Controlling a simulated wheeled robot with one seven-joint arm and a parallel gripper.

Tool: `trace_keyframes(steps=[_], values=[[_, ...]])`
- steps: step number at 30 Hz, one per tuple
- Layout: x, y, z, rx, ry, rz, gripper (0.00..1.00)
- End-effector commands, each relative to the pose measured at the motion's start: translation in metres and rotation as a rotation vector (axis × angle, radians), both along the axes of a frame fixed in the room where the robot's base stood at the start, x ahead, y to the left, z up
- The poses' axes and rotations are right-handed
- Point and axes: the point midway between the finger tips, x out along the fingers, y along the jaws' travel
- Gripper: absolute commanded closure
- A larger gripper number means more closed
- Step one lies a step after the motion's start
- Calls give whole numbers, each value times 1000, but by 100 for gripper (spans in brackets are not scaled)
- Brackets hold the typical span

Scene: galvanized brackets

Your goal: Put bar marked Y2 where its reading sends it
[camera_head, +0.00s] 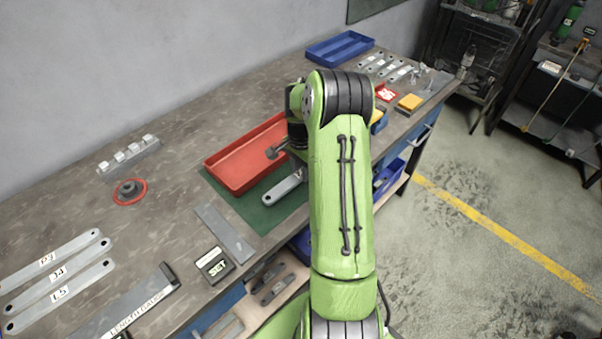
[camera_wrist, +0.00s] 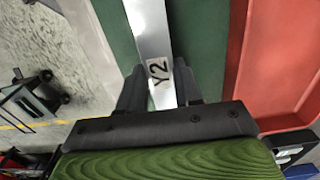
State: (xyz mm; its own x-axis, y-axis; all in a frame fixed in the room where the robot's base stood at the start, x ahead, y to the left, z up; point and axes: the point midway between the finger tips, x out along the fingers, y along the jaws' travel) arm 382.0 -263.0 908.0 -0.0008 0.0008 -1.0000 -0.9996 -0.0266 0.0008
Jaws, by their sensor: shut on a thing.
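The bar marked Y2 (camera_wrist: 150,30) is a flat grey metal strip with a white label. My gripper (camera_wrist: 162,92) is shut on it, with one dark finger on each side of the label. In the head view the bar (camera_head: 284,189) shows one end with a hole, over the green mat (camera_head: 256,212); the rest is hidden behind my green arm. I cannot tell whether the bar touches the mat. The red tray (camera_head: 215,172) lies beside the mat and looks empty where visible. The length gauge (camera_head: 130,305) lies at the front left.
Several labelled bars (camera_head: 60,275) lie at the far left. A plain grey bar (camera_head: 224,232) and a black SET box (camera_head: 214,265) lie nearer the front edge. A blue tray (camera_head: 340,48), more small bars (camera_head: 385,68) and a yellow block (camera_head: 409,102) are at the far end.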

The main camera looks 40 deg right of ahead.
Motion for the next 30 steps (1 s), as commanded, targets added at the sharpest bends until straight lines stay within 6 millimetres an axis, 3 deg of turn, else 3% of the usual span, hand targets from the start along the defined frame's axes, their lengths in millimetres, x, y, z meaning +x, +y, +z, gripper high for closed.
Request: trace_keyframes(steps=[3, 13, 14, 18, 26, 30], values=[[0, 0, -21, 1, 0, 1, 100], [0, 0, -25, -1, -1, 1, 100], [0, 0, -24, 0, 0, 2, 63], [0, 0, -24, 0, 0, 2, 42], [0, 0, -23, 0, 0, 2, 41], [1, -1, -8, -3, -4, 2, 41]])
